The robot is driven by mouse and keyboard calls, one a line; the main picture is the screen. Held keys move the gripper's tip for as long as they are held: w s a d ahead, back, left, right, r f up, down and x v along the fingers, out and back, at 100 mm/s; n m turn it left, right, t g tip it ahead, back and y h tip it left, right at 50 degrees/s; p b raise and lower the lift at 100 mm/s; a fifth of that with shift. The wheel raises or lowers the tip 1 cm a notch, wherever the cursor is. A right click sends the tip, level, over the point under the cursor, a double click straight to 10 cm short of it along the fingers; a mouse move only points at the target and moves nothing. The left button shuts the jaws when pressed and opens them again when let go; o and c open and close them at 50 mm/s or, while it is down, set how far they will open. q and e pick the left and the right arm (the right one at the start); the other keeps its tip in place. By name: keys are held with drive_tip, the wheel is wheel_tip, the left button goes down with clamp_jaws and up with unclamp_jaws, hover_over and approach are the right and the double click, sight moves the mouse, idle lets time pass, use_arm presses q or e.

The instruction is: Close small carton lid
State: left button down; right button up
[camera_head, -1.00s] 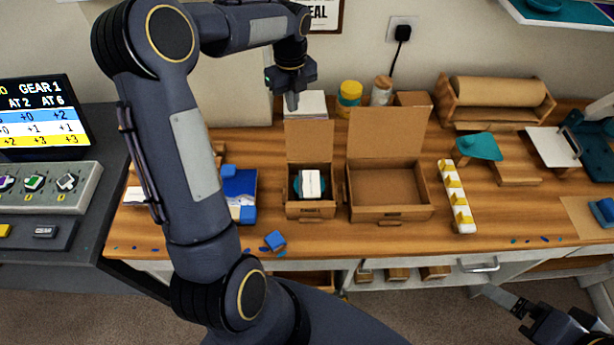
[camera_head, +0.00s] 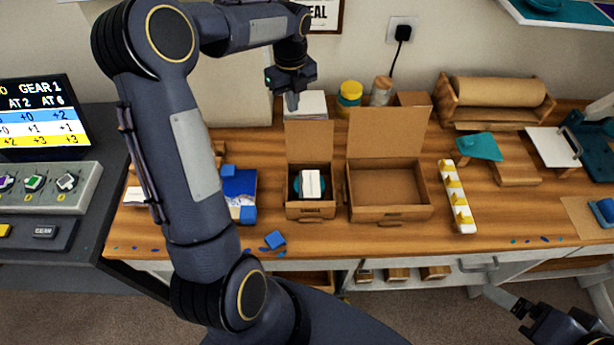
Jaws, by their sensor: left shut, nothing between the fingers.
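The small carton (camera_head: 311,210) stands on the wooden bench left of a larger carton. Its lid (camera_head: 309,141) stands upright at the back, open. Inside the small carton lie a white block (camera_head: 311,184) and something teal partly under it. My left gripper (camera_head: 291,101) is shut and empty, pointing down above and behind the lid's top edge, over a white stack at the back. I cannot tell whether it touches the lid. My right gripper (camera_head: 506,298) shows at the lower right, in front of the bench; its jaw state is unclear.
The larger carton (camera_head: 391,212) stands open and empty to the right. A white strip with yellow pieces (camera_head: 456,196) lies beyond it. Yellow and tan jars (camera_head: 349,94) stand at the back. A paper roll holder (camera_head: 494,101) is at the back right.

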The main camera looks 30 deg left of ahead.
use_arm(q)
drive_tip(key=shift+f, duration=0.15)
drive_tip(key=shift+f+b, duration=1.9)
drive_tip(key=shift+f, duration=1.25)
